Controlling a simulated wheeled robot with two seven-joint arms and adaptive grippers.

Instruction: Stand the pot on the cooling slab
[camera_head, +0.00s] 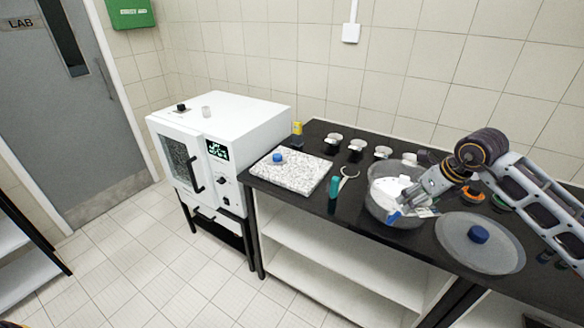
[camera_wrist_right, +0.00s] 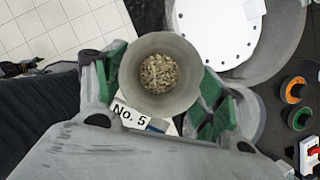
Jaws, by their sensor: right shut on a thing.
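My right gripper (camera_head: 399,207) is at the near side of the glass vessel (camera_head: 374,206) in the head view. In the right wrist view the pot (camera_wrist_right: 125,75), a grey round cup with brown grains inside, sits between the green-padded fingers (camera_wrist_right: 158,90), which are shut on it. In the head view I cannot make the pot out clearly behind the gripper. A "No. 5" label (camera_wrist_right: 135,117) shows just below the pot. The cooling slab (camera_head: 295,178), pale and speckled, lies at the bench's left end, left of the gripper, with a small blue item (camera_head: 278,157) on it. My left gripper is not in view.
A round lid (camera_head: 500,258) with a blue knob lies right of the vessel. A teal bottle (camera_head: 333,187) and a ring-ended tool (camera_head: 348,172) stand between slab and vessel. Several small cups (camera_head: 356,146) line the back. A white oven (camera_head: 240,115) stands left.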

